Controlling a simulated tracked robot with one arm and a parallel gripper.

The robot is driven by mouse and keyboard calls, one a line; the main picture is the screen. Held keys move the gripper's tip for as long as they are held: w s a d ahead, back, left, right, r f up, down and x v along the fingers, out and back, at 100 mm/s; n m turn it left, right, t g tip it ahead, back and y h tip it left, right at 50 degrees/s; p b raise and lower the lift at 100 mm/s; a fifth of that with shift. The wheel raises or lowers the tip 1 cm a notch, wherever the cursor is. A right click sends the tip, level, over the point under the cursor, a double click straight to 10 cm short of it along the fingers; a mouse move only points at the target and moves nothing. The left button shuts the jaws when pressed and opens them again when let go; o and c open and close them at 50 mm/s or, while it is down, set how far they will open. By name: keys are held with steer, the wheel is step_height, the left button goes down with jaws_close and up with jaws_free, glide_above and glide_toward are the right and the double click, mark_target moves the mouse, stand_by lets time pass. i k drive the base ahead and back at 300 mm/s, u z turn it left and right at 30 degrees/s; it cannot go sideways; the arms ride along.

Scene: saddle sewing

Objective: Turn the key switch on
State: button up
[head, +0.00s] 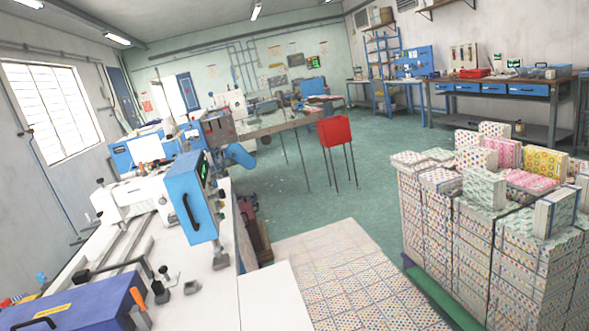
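I cannot make out a key switch in the head view. A blue control box (190,198) with a black handle stands on a post over the white machine table (222,272) at the left. A small green display (205,171) shows on its right face; finer details there are too small to tell. A white sewing machine (138,196) is behind it. A blue-purple unit (78,304) with an orange part sits at the bottom left. My gripper is not in view.
Stacks of patterned boxes (462,270) fill the right side on a green pallet (440,298). A patterned surface (345,280) lies in the lower middle. A red bin on legs (334,131) stands further back. A workbench (500,92) lines the back right. Green floor (385,185) is open in the middle.

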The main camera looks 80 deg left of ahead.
mark_target(225, 174)
steer(key=i, duration=0.95)
steer(key=u, duration=3.05)
steer(key=k, duration=0.9)
steer(key=u, duration=0.2)
steer(key=i, duration=0.85)
steer(key=z, duration=0.1)
